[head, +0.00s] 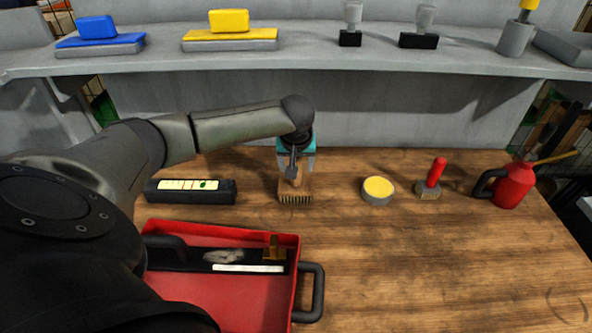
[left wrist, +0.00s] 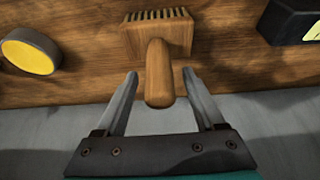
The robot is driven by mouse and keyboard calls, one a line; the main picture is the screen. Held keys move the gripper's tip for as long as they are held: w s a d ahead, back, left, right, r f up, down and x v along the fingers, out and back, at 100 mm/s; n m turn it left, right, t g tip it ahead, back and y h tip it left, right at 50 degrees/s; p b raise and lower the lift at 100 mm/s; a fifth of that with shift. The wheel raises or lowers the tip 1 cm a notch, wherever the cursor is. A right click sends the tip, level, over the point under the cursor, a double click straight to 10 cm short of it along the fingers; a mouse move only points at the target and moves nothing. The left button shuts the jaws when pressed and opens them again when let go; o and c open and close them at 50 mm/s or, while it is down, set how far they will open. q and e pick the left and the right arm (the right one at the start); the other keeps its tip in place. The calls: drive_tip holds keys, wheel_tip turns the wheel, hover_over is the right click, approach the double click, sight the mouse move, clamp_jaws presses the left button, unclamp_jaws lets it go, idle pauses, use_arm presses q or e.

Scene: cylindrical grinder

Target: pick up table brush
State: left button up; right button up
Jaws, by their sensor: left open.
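The table brush (head: 295,190) lies on the wooden table near its back edge, its bristles toward the front in the head view. Its wooden handle is partly hidden by my gripper there. In the left wrist view the brush (left wrist: 158,38) shows its block and bristles at the top, with the rounded handle pointing down between my fingers. My left gripper (left wrist: 160,88) is open, with one finger on each side of the handle end and a visible gap on both sides. It also shows in the head view (head: 294,165). My right gripper is not in view.
A black box (head: 190,192) lies left of the brush. A round yellow-topped tin (head: 378,190), a red-handled brush (head: 431,181) and a red oil can (head: 512,185) stand to the right. A red tray (head: 299,262) is in front. A grey shelf (head: 330,62) runs above.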

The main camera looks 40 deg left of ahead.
use_arm(q)
drive_tip(key=shift+f, duration=0.1)
clamp_jaws()
idle(0.6)
idle(0.8)
